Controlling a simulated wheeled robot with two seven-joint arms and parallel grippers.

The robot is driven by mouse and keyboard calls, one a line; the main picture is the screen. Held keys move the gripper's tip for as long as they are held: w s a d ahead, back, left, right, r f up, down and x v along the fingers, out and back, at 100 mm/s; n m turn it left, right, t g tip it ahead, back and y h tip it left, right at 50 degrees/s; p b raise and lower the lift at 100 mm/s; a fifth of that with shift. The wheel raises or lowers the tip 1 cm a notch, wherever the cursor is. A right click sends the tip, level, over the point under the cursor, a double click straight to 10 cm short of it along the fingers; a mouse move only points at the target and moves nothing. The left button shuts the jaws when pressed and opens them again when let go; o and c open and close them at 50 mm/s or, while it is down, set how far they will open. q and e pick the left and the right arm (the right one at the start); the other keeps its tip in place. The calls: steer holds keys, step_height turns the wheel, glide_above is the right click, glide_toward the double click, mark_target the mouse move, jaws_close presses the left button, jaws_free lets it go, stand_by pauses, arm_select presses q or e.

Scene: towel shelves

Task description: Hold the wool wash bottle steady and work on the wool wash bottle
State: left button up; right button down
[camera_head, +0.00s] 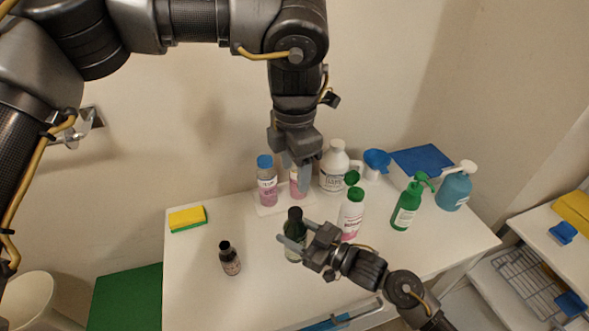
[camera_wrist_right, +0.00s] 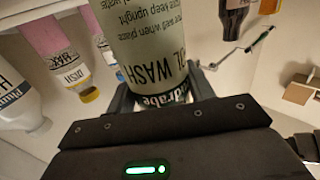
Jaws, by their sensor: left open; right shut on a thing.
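The bottle's cap is out of that view. My left gripper (camera_head: 304,178) is open and points down, above and behind the bottle's cap and apart from it. It partly hides a pink bottle (camera_head: 296,186).
A small dark bottle (camera_head: 230,260) stands at front left. A blue-capped pink bottle (camera_head: 267,186), a white jug (camera_head: 334,168), a green-capped bottle (camera_head: 351,212), a green pump bottle (camera_head: 406,208) and a blue bottle (camera_head: 454,190) crowd the back and right. A sponge (camera_head: 187,218) lies left; the table's left front is mostly clear.

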steer(key=shift+c, duration=2.4)
jaws_free()
steer(key=b+v, duration=0.2)
steer(key=v, duration=0.8)
steer(key=shift+s+d, duration=0.15)
steer(key=shift+d, duration=0.2)
